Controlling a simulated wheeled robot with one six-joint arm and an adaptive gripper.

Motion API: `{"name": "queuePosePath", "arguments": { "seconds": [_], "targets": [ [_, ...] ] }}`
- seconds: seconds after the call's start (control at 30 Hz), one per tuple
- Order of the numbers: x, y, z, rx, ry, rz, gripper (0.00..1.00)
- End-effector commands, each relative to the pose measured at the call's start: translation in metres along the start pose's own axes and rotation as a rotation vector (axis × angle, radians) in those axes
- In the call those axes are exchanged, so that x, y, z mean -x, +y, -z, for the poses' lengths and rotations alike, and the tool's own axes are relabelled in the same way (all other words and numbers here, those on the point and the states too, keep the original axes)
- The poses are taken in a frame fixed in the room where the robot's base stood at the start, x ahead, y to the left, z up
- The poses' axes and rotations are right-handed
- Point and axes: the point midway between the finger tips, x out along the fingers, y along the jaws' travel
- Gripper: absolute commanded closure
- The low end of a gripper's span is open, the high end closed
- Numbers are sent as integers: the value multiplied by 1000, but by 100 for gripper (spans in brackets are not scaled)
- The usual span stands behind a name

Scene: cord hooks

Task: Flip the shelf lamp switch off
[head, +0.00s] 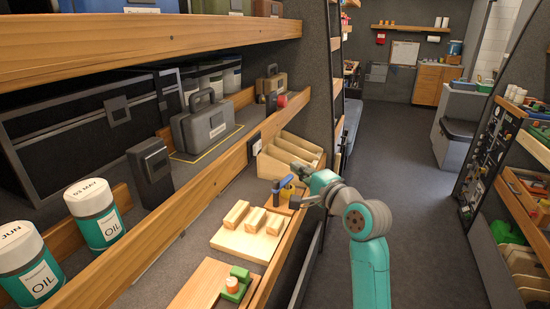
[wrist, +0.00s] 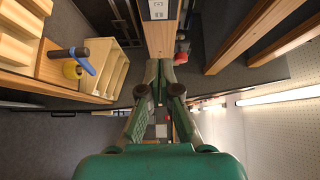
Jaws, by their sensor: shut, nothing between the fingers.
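A small pale switch plate (head: 256,146) is on the front face of the long wooden shelf rail in the head view. In the wrist view a white plate (wrist: 158,9) with small dark details sits on the wooden rail at the top edge, beyond my fingertips. Its switch position is too small to tell. My gripper (head: 297,168) is to the right of and slightly below the plate in the head view, apart from it. In the wrist view my gripper (wrist: 159,64) has its fingertips together and holds nothing. The shelf lamp itself cannot be made out.
Below the rail are a wooden bin (head: 290,153), a blue-handled tool with a yellow part (head: 284,189) and wooden blocks (head: 252,220). A grey case (head: 206,123) and oil jars (head: 93,212) stand on the shelf. A dark upright panel is behind my gripper. The aisle floor (head: 415,210) is clear.

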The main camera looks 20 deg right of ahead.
Motion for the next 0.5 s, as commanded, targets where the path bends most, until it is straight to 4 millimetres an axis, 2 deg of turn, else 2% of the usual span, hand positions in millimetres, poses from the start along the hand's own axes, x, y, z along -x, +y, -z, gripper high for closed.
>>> {"name": "queuePosePath", "arguments": {
  "seconds": [0.17,0.5],
  "targets": [
    [-21,0,-1,0,-2,0,100],
    [-84,-1,-1,0,-1,0,100]
  ]
}}
